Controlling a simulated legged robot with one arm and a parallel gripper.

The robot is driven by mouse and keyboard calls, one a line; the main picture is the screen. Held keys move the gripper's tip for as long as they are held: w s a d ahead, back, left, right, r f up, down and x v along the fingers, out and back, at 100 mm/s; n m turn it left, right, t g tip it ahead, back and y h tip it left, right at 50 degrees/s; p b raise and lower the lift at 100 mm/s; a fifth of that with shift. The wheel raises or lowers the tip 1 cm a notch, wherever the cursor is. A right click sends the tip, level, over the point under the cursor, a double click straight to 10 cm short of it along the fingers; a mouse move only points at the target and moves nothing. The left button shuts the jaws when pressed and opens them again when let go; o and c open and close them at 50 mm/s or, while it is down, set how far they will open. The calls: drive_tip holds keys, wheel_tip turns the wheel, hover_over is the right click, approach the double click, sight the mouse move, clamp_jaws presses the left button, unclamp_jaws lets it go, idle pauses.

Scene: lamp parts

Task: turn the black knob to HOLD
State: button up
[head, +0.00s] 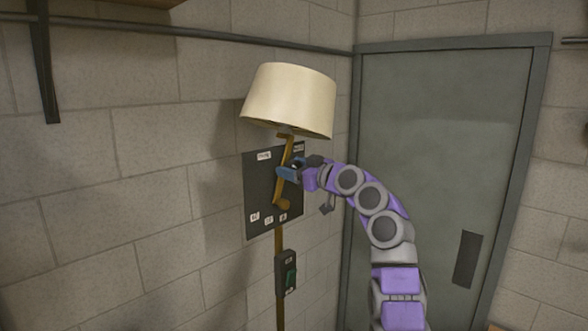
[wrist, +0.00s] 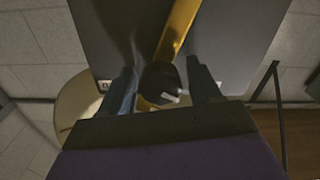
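The black knob (wrist: 160,78) shows in the wrist view as a dark rounded shape with a small pale mark on its lower edge. My gripper (wrist: 160,66) is open, with one blue-grey finger on each side of the knob and a narrow gap at both sides. In the head view my gripper (head: 289,172) is at the dark panel (head: 262,190), in front of the brass lamp arm (head: 284,192), and hides the knob. Small pale labels sit at the panel's top and bottom; their words are too small to read.
A cream lampshade (head: 290,98) stands just above my gripper. A switch box (head: 286,273) with a green switch is on the pole below the panel. A grey door (head: 450,150) is at right, and a wall bracket (head: 42,70) is at upper left.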

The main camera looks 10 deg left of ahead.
drive_tip(key=c, duration=0.9)
